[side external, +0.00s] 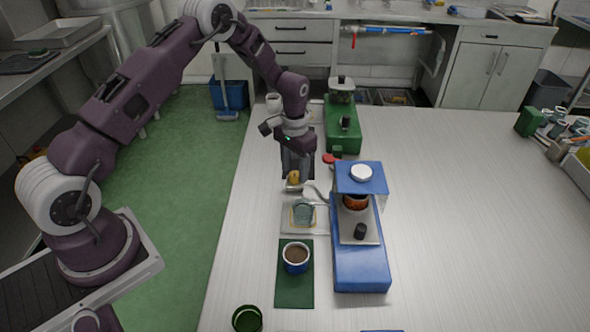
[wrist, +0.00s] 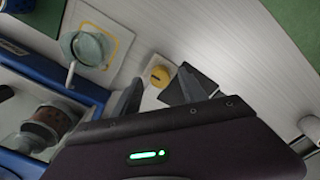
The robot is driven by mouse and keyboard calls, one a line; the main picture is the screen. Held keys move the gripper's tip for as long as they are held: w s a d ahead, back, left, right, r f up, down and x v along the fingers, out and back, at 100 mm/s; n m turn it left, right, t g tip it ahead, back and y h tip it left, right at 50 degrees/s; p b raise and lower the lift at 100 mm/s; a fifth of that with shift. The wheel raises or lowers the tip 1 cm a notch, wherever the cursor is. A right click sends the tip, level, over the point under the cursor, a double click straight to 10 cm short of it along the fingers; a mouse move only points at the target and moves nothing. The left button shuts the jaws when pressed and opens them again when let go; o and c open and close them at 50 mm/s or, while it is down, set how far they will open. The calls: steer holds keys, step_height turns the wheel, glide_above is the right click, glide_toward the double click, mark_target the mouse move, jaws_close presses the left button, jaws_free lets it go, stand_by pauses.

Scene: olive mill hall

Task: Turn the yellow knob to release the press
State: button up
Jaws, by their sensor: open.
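The yellow knob (side external: 294,177) is small and sits on a pale plate close to the blue press, just left of it. In the wrist view the knob (wrist: 160,76) shows between the tips of my two fingers. My gripper (side external: 298,170) points down right over the knob, open and empty. In the wrist view the gripper (wrist: 157,86) has a finger on each side of the knob, with gaps visible; whether either touches is unclear. The blue press (side external: 361,265) stands upright on the table, with an orange-brown load in a clear vessel under its head.
A pale tray (side external: 287,226) with a glass dish (side external: 303,212) lies in front of the knob. A blue cup (side external: 295,257) stands on a green mat (side external: 294,297). A green machine (side external: 343,135) stands behind. The table's right half (side external: 470,220) is mostly clear.

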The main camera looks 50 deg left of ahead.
mark_target(295, 173)
step_height(295, 173, up, 7)
steer(key=shift+f, duration=0.15)
steer(key=s+d+r+t, duration=0.1)
steer(key=s+d+r, duration=0.15)
steer(key=r, duration=0.45)
steer(key=s+d+r+t, duration=0.1)
steer(key=s+r, duration=0.3)
steer(key=r, duration=0.2)
steer(key=s+d+r, duration=0.1)
steer(key=s+r, duration=0.3)
steer(key=r, duration=0.3)
steer(key=s+d+r+t, duration=0.1)
steer(key=s+d+r, duration=0.1)
steer(key=s, duration=0.9)
steer(key=s+d+r+t, duration=0.2)
steer(key=s, duration=0.9)
steer(key=shift+d+t, duration=0.2)
steer(key=shift+t, duration=0.1)
